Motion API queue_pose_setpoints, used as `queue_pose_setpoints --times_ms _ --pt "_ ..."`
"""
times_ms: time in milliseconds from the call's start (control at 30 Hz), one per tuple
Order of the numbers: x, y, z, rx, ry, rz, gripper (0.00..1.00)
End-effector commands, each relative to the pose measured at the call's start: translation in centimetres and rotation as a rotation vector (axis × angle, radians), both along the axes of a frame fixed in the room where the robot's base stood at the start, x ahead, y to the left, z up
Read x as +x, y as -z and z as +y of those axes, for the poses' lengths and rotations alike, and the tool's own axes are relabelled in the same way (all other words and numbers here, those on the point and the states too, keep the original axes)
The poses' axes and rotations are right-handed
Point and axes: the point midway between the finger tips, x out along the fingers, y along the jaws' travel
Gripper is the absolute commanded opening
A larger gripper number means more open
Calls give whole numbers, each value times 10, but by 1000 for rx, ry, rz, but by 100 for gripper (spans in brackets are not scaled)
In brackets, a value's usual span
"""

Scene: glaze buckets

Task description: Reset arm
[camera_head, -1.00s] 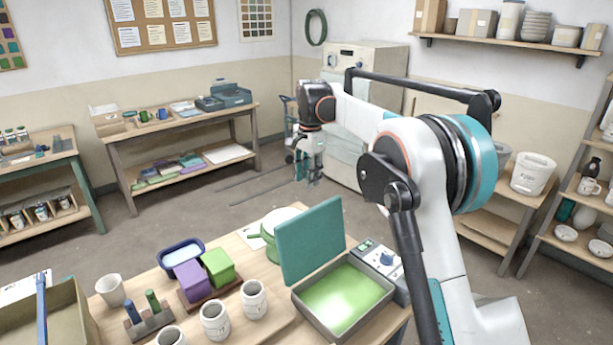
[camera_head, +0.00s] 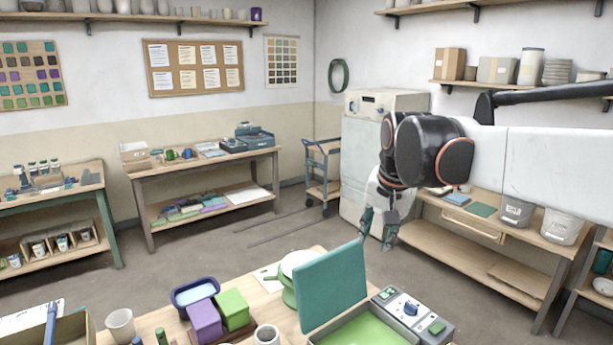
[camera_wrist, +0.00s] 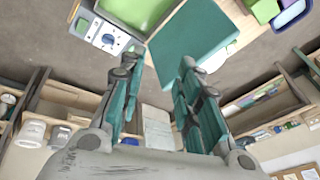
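My gripper (camera_head: 378,228) hangs fingers-down in the head view, in the air beyond the near table's right end and right of an upright teal lid (camera_head: 332,286). In the wrist view my gripper (camera_wrist: 158,85) has its two teal fingers spread apart, with nothing between them. The teal lid also shows in the wrist view (camera_wrist: 190,45), apart from the fingers. Below the lid in the head view is a tray of green glaze (camera_head: 365,333), cut off by the bottom edge.
On the near table are a control box (camera_head: 412,312), a purple block (camera_head: 205,320), a green block (camera_head: 232,308), a blue basin (camera_head: 194,292) and cups. A white cabinet (camera_head: 360,160), a cart (camera_head: 323,175) and a right-hand shelf table (camera_head: 480,260) stand behind. Open floor lies between.

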Motion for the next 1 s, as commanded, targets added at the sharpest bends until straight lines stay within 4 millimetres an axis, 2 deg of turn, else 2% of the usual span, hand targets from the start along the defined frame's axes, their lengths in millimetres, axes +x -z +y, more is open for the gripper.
queue_pose_setpoints --times_ms 33,267,467,600,800,1000 --pt "-19 4 -5 -10 -23 -17 31" --pt "-90 26 -22 -69 -141 -98 31" --pt "-149 58 -34 -132 -242 -166 31" --pt "-188 86 -41 -179 -308 -212 31" --pt "-225 122 -47 -236 -381 -259 31" --pt "-237 136 -49 -259 -409 -278 31"
